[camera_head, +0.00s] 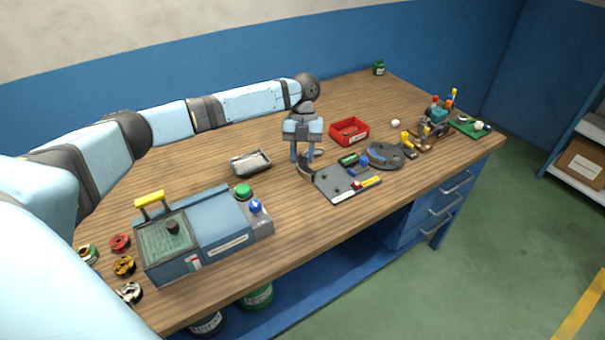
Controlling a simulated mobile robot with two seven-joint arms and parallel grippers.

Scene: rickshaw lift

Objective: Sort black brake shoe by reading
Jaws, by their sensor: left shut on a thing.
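My left gripper (303,157) points down over the middle of the table and is shut on a dark curved piece, which looks like the black brake shoe (305,170). The shoe is at the left edge of a grey board (338,195); I cannot tell whether it touches the board or table. A red bin (349,138) stands behind the board, and a shallow metal tray (250,165) lies to the left. A blue-grey machine (212,222) with a yellow handle, green button and blue knob stands at the front left; no reading is legible. My right gripper is not in view.
Small coloured parts lie on the grey board. A round grey plate (384,158) and small fixtures (433,121) stand to the right. Several round parts (123,266) lie left of the machine. The wooden table (220,125) is clear toward the back.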

